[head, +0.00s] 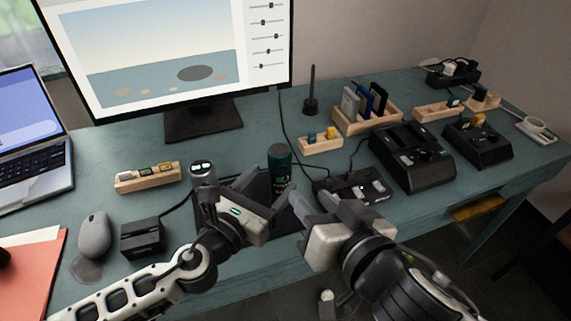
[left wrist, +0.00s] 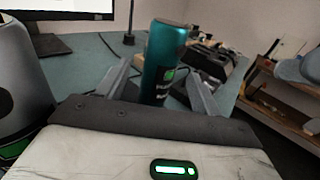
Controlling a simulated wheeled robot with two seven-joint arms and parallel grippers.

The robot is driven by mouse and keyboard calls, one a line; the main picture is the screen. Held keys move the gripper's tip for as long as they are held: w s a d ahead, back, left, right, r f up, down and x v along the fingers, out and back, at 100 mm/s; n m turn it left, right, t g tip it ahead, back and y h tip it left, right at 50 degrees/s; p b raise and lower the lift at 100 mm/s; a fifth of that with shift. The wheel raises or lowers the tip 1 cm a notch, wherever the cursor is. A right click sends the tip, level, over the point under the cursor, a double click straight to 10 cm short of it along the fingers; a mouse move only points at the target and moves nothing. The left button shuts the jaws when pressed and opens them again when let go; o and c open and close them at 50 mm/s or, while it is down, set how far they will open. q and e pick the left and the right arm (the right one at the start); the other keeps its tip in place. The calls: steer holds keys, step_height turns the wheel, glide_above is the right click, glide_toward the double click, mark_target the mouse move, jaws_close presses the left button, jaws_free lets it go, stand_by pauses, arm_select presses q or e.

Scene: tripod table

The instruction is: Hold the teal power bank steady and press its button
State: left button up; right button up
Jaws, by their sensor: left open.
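In the left wrist view the power bank appears between the fingers of the left gripper (left wrist: 160,88), with no clear contact. My right gripper (head: 308,194) is just right and in front of it, fingers apart and empty. I cannot make out the button.
A grey cylinder (head: 203,172) stands left of the power bank, near a wooden holder (head: 147,178). A black device (head: 352,188) with cables lies to the right, before a larger black charger (head: 412,157). A monitor (head: 203,122) stands behind. Teal tabletop (head: 235,150) is clear between them.

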mark_target(285, 166)
arm_select(q)
steer(key=x, duration=0.6)
steer(key=c, duration=1.3)
steer(key=shift+c, duration=0.2)
arm_select(e)
jaws_close()
stand_by(0.4)
